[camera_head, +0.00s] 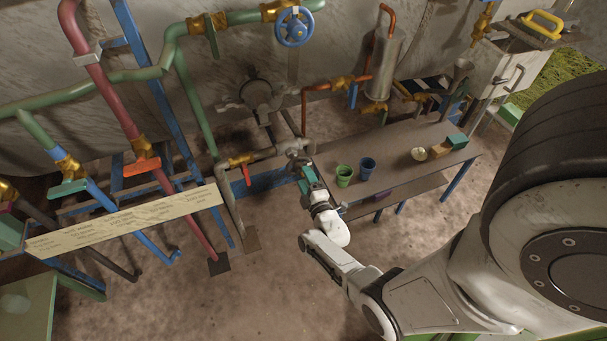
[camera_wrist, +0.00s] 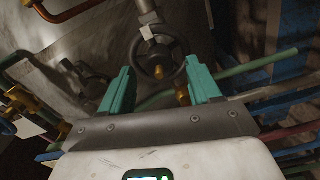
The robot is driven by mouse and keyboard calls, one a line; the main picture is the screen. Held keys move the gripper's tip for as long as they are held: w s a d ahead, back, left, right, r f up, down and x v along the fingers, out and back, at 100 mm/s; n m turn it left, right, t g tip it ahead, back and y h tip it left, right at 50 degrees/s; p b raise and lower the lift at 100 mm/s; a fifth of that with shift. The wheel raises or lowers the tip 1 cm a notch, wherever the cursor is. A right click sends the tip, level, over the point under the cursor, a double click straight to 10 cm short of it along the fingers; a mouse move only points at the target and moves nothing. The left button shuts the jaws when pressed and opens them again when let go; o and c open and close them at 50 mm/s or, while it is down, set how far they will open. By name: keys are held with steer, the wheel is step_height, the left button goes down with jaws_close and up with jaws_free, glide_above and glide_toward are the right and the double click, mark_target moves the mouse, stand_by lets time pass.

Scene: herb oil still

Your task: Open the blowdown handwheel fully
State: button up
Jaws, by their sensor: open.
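A dark grey handwheel with a brass hub (camera_wrist: 158,56) is straight ahead of my gripper (camera_wrist: 160,78) in the wrist view. The teal fingers are spread apart, one on each side of the wheel's lower part. I cannot tell whether they touch the rim. In the head view my gripper (camera_head: 303,173) is just below the grey valve with the handwheel (camera_head: 293,147), left of the bench. The wheel is small there and its turn position is not clear. A blue handwheel (camera_head: 293,27) sits higher up on the green pipe. No label on either wheel is readable.
A metal bench (camera_head: 400,172) right of my gripper holds a green cup (camera_head: 344,175), a blue cup (camera_head: 367,166) and small items. A cream sign board (camera_head: 125,222) and a red-handled valve (camera_head: 240,160) are at left. The floor in front is clear.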

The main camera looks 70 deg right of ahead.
steer(key=p+v, duration=0.2)
steer(key=v, duration=0.6)
steer(key=shift+s, duration=0.2)
